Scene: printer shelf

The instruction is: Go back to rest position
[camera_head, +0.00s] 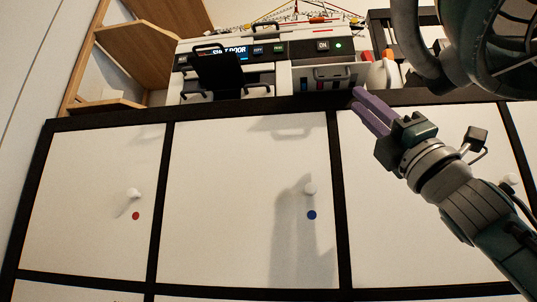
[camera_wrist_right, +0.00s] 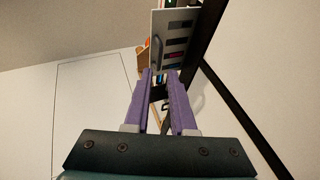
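My right gripper (camera_head: 358,98) reaches in from the right in front of the cabinet, its purple fingers pointing up and left toward the top edge. In the right wrist view its two fingers (camera_wrist_right: 158,74) stand apart with a gap between them, and I see nothing held. The fingertips show just below the printer (camera_head: 283,78) in the head view; the exact distance is unclear. The printer's display reads "SHUT DOOR" and a green light glows by "ON". My left gripper is not in view.
The printer stands on a dark-framed cabinet with white doors (camera_head: 240,225) and round knobs. Red (camera_head: 136,215) and blue (camera_head: 311,215) dots mark two doors. A wooden shelf (camera_head: 135,45) stands at the left. Coloured slots (camera_wrist_right: 178,45) show beyond the fingers in the wrist view.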

